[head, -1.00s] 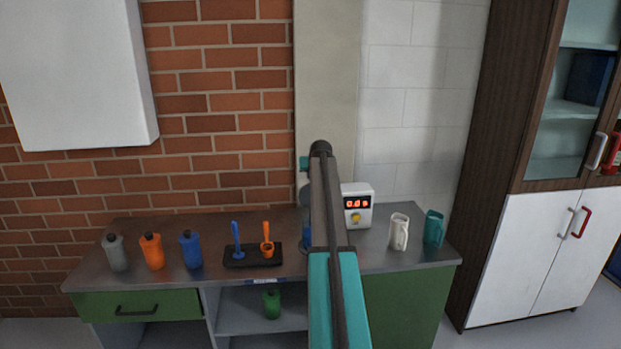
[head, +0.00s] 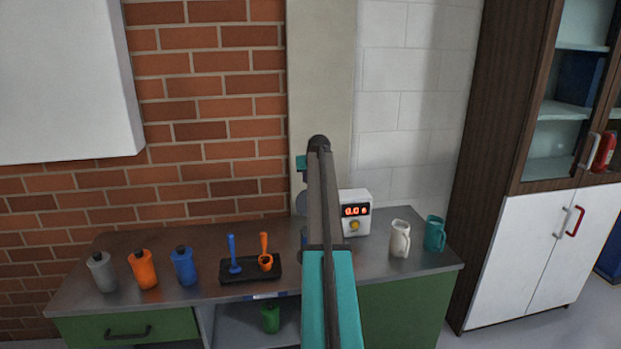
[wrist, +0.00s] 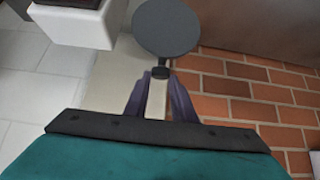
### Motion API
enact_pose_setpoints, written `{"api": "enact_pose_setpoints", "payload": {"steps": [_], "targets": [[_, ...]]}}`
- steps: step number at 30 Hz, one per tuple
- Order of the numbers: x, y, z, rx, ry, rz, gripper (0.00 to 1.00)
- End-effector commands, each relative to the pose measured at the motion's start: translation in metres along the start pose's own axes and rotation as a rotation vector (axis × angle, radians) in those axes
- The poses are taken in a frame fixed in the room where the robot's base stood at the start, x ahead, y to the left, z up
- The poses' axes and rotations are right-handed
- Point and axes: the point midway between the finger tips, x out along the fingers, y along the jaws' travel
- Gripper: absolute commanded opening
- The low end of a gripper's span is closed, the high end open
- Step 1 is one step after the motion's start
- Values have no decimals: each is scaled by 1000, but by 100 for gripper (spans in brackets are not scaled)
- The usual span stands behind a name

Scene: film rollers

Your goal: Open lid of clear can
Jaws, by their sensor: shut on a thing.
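My gripper (wrist: 159,78) shows in the wrist view, its two purple fingers closed on the small black knob of a round dark grey lid (wrist: 166,27). The lid is held off in the air beyond the fingertips. In the head view my arm covers the gripper, and only the left edge of a grey disc (head: 300,204), likely the lid, shows beside it. A clear can is not recognisable; a small bluish piece (head: 303,238) shows at the arm's left edge on the bench, the rest hidden.
The metal bench (head: 105,250) carries grey (head: 102,272), orange (head: 143,270) and blue (head: 184,267) bottles, a black tray (head: 250,288) with two spoons, a white display device (head: 355,212), and white (head: 400,239) and teal (head: 435,234) jugs. A tall cabinet (head: 515,260) stands right.

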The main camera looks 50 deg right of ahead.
Motion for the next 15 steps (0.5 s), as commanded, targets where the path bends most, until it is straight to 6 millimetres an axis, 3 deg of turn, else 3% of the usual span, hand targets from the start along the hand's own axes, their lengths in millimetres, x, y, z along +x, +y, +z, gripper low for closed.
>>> {"api": "enact_pose_setpoints", "payload": {"steps": [2, 3, 6, 15], "targets": [[0, -1, -11, 1, 27, -1, 0], [0, -1, -11, 1, 27, -1, 26], [0, 0, -10, 1, 25, 0, 43], [0, 1, -7, 2, 21, 2, 43]]}}
